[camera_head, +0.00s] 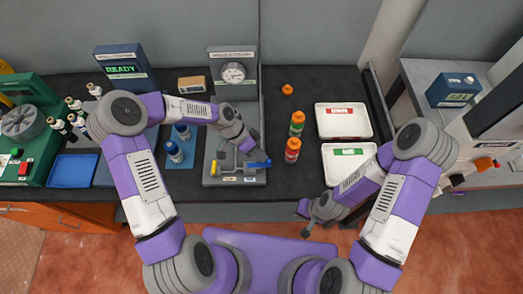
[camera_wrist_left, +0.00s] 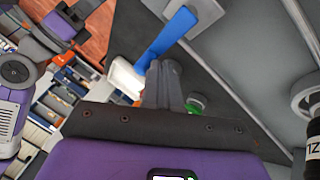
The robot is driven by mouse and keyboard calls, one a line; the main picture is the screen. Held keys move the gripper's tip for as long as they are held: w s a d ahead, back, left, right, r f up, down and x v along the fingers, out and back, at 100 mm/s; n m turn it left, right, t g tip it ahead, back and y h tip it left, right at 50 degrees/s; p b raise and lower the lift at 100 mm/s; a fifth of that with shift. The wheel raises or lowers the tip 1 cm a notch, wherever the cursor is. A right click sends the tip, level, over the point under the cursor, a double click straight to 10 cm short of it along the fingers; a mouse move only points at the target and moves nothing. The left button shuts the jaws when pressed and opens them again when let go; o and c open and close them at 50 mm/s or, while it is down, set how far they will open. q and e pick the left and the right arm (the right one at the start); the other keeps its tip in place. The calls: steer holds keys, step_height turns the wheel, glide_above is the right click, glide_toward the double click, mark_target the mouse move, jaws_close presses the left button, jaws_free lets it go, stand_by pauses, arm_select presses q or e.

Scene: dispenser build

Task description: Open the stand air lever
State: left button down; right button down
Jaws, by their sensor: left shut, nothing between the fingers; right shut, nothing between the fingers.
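The grey stand (camera_head: 207,176) carries a round pressure gauge (camera_head: 233,72) on its back panel. Low on its front is a fitting with a blue lever (camera_head: 258,164) pointing right and a yellow part (camera_head: 228,179) to the left. My left gripper (camera_head: 250,148) is shut and empty, just above the blue lever. In the left wrist view the blue lever (camera_wrist_left: 166,38) runs up from beside the shut fingers (camera_wrist_left: 163,82); I cannot tell whether they touch it. My right gripper (camera_head: 303,211) is shut and empty in front of the bench edge, away from the stand.
White trays with a red label (camera_head: 343,121) and a green label (camera_head: 349,160) lie farther right. Blue-capped bottles (camera_head: 174,152) stand on a blue mat to the left. A READY display box (camera_head: 122,68) stands behind.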

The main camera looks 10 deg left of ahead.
arm_select(q)
steer(key=shift+w, duration=0.1)
steer(key=shift+w+a, duration=0.7)
steer(key=shift+a, duration=0.2)
steer(key=shift+w+a+b, duration=0.45)
steer(key=shift+w+a, duration=0.55)
steer(key=shift+w, duration=0.05)
steer(key=shift+w+a+r, duration=0.4)
steer(key=shift+a+r, duration=0.3)
steer(key=shift+r, duration=0.15)
steer(key=v, duration=0.7)
steer(key=shift+s+a+r, duration=0.2)
steer(key=shift+s+r, duration=0.05)
steer(key=shift+r, duration=0.15)
arm_select(e)
steer(key=shift+w+f, duration=0.35)
steer(key=shift+w, duration=0.05)
